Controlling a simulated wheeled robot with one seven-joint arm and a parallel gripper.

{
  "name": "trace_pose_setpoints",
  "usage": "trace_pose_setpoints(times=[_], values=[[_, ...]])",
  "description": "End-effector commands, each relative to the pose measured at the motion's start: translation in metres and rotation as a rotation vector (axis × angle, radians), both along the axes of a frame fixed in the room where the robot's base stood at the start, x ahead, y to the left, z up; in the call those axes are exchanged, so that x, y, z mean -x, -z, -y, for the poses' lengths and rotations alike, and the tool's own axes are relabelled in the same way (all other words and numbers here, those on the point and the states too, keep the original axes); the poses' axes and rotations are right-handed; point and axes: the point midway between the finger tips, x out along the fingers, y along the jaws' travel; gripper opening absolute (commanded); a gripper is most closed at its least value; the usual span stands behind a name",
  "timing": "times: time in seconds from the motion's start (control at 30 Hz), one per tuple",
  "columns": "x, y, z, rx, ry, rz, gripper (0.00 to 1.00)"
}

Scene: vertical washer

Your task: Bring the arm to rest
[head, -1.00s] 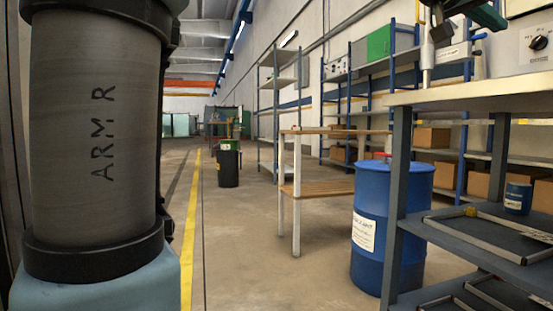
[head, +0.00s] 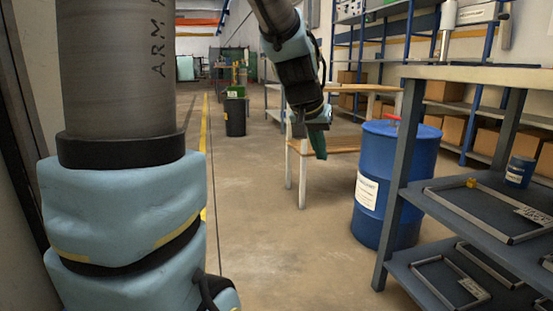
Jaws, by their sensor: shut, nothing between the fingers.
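My arm hangs down from the top of the head view, in light blue covers and black joints. My gripper (head: 319,145) is at its lower end, pointing down, shut and empty. It is in front of the wooden-topped table (head: 338,146) in the picture, in the free space above the floor, to the left of the blue barrel (head: 399,165). It touches nothing that I can see. The other large grey and light blue part on the left, marked "ARM", is mine.
A grey shelf unit (head: 390,205) stands at the right, with metal frames and a blue can (head: 520,172) on it. A dark bin (head: 235,116) stands farther back. Tall racks with boxes line the right wall. The floor (head: 255,240) in the middle is clear.

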Motion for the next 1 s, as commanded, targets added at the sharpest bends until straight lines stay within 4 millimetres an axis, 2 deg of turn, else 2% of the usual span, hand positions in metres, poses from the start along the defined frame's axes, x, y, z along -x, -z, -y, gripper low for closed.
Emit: trace_pose_setpoints(times=[0.03,0.1,0.2,0.4,0.43,0.67,1.0], values=[[0.011,0.01,-0.031,-0.037,-0.057,-0.057,0.0],[0.028,0.03,-0.068,-0.08,-0.127,-0.126,0.0],[0.057,0.053,-0.111,-0.132,-0.214,-0.214,0.0],[0.126,0.08,-0.176,-0.211,-0.359,-0.377,0.0],[0.119,0.065,-0.172,-0.206,-0.35,-0.363,0.0],[0.117,0.008,-0.17,-0.204,-0.345,-0.358,0.0],[0.117,-0.098,-0.169,-0.203,-0.343,-0.357,0.0]])
